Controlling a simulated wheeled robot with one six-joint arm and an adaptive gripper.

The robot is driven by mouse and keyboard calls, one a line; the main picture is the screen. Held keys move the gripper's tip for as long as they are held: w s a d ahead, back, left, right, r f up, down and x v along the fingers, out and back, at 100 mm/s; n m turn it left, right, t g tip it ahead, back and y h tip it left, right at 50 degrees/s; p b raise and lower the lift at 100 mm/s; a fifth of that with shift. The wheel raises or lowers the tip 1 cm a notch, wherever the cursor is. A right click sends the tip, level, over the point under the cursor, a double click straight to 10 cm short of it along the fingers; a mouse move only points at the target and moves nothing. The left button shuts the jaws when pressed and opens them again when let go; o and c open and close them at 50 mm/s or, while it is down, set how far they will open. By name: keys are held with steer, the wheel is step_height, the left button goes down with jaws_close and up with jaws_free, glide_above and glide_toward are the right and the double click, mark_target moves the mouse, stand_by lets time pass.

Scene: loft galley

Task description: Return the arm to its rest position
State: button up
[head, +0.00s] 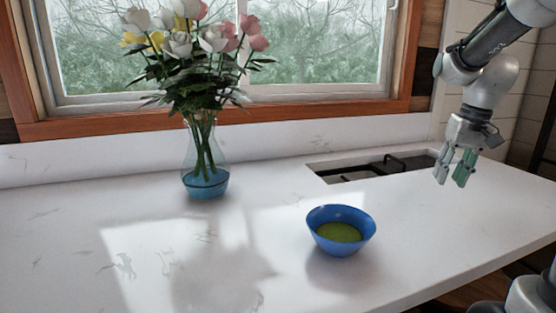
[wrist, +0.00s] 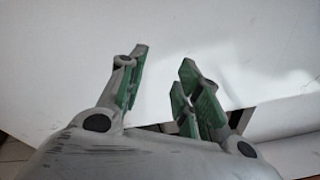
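My gripper (head: 455,168) hangs from my arm at the right of the head view, above the white counter and apart from it. Its two green-padded fingers point down. In the wrist view the fingers (wrist: 158,88) stand apart with bare counter between them, so the gripper is open and empty.
A blue bowl (head: 323,217) with green contents (head: 339,232) stands on the white counter (head: 60,255). A glass vase (head: 205,184) of roses stands by the window at the left. The front left is clear.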

steer(key=shift+n+t+h, duration=0.5)
steer(key=shift+n+t, duration=0.1)
steer(key=s+a, duration=0.1)
steer(key=s, duration=0.4)
steer(key=s+a+f, duration=0.1)
steer(key=s+a, duration=0.1)
steer(key=s, duration=0.4)
steer(key=s+a, duration=0.1)
steer(key=s, duration=0.5)
steer(key=shift+s+a+f, duration=0.15)
steer(key=shift+a, duration=0.1)
steer(key=shift+s+a+t, duration=0.25)
steer(key=shift+s+t, duration=0.05)
steer(key=shift+s, duration=0.55)
steer(key=shift+s+a+r+n+t, duration=0.15)
steer(key=shift+a+r+t, duration=0.1)
steer(key=shift+r, duration=0.15)
steer(key=shift+s+a+r+n+t, duration=0.15)
steer(key=shift+r+t, duration=0.1)
steer(key=shift+r, duration=0.15)
steer(key=shift+a+r, duration=0.1)
steer(key=shift+r, duration=0.05)
steer(key=shift+o, duration=0.3)
